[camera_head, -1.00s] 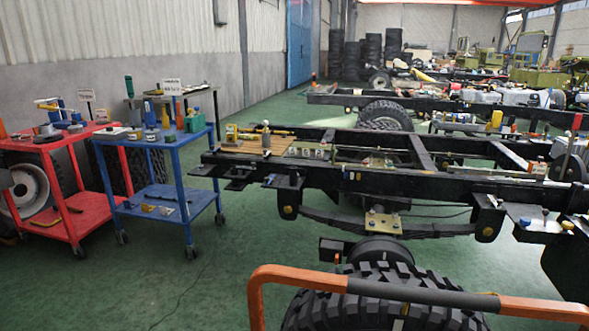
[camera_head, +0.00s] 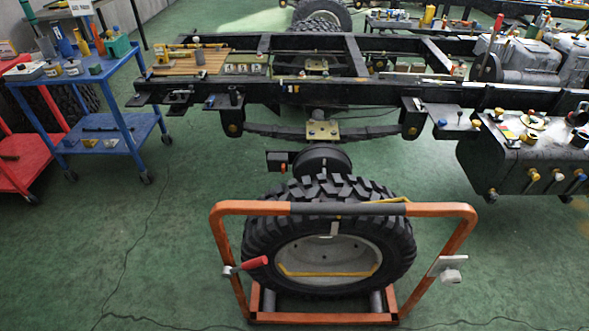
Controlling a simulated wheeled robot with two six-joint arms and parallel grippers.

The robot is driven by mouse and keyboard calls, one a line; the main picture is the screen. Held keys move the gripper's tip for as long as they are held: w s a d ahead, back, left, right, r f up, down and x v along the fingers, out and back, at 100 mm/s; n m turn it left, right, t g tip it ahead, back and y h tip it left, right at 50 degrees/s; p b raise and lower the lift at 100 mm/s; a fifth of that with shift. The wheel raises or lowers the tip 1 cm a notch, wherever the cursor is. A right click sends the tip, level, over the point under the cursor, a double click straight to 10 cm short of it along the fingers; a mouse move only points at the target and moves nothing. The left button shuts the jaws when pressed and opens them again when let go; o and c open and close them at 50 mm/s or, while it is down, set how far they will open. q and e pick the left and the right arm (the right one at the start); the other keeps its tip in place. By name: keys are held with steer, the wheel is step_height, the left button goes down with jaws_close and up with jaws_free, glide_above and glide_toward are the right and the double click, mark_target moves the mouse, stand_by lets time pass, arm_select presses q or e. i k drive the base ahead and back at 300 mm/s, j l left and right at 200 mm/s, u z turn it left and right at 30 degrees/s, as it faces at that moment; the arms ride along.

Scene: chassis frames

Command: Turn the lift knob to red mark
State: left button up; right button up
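An orange tube-frame wheel dolly (camera_head: 462,230) stands on the floor at the lower middle, holding a large upright black tyre (camera_head: 262,232) with a pale rim. A red-handled lever (camera_head: 255,262) sits on the dolly's left side. A pale grey plate with a small knob-like part (camera_head: 449,275) sits on its right post. I cannot tell for certain which of these is the lift knob, and I cannot make out a red mark. Neither of my grippers is in view.
A black chassis frame (camera_head: 375,95) stretches across behind the dolly, with an axle hub (camera_head: 318,160) close behind the tyre. A blue tool cart (camera_head: 115,118) and a red cart (camera_head: 22,172) stand at left. Green floor is clear on both sides of the dolly.

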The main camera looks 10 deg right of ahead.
mark_target(449, 278)
steer(key=z, duration=1.85)
